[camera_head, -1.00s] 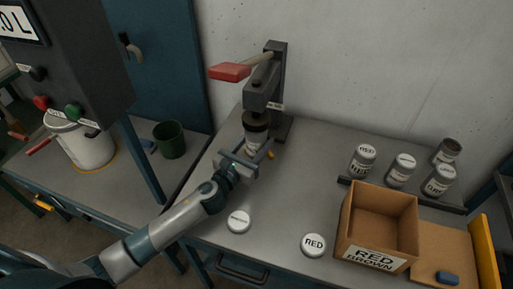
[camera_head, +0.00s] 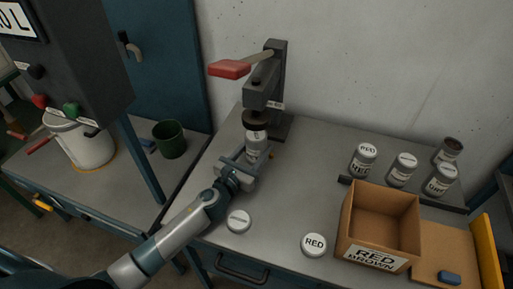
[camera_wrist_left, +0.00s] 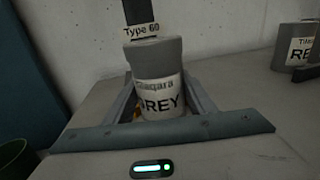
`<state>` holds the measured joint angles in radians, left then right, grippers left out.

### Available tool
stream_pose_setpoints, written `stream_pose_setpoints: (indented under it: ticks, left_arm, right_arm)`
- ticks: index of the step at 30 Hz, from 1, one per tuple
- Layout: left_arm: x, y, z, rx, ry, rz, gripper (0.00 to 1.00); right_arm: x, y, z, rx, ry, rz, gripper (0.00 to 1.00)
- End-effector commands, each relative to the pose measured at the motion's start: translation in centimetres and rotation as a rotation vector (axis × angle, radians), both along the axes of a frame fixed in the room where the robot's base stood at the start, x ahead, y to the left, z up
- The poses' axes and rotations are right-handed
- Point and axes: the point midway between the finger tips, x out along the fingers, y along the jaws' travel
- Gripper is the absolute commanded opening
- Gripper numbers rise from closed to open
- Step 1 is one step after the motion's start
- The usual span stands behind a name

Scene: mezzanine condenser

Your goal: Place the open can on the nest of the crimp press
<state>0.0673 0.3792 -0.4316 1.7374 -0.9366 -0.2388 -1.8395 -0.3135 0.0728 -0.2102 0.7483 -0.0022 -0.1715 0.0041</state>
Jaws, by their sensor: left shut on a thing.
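The can (camera_head: 256,143), light with a label ending in "REY", is upright in my left gripper (camera_head: 250,160). The gripper is shut on it, and its fingers flank the can in the left wrist view (camera_wrist_left: 160,97). The crimp press (camera_head: 264,93) stands at the back of the table, with a red-handled lever (camera_head: 230,69) and a dark round head (camera_head: 256,118). The can is just below and in front of this head in the picture. The nest is hidden behind the can and gripper, so I cannot tell whether the can touches it. My right gripper is not in view.
A white lid (camera_head: 238,221) and a RED lid (camera_head: 314,244) lie on the table. An open cardboard box (camera_head: 375,258) is at the right front. Several cans, including a RED one (camera_head: 363,160), stand on a rack at the back right. Mid-table is clear.

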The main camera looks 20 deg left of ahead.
Motion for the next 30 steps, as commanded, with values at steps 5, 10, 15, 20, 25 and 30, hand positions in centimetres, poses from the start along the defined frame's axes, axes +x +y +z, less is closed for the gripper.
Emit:
stream_pose_setpoints:
  ticks: [5,10,15,20,25,30]
  left_arm:
    - [0.0,0.0,-0.1,0.0,0.0,0.0,0.58]
    - [0.0,0.0,-0.1,0.0,0.0,0.0,0.69]
    - [0.0,0.0,-0.1,0.0,0.0,0.0,0.69]
    - [0.0,0.0,0.1,0.0,0.0,0.0,0.69]
    - [-1.4,0.3,-0.1,0.0,0.002,0.0,0.69]
    - [-4.0,0.9,-0.2,0.0,0.002,-0.001,0.69]
  right_arm:
    - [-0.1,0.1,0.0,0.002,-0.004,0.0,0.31]
    - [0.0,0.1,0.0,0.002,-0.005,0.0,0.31]
    - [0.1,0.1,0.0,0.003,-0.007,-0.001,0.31]
    - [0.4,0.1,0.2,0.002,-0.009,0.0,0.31]
    - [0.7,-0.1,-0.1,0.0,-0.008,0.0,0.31]
    - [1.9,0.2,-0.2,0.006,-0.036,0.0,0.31]
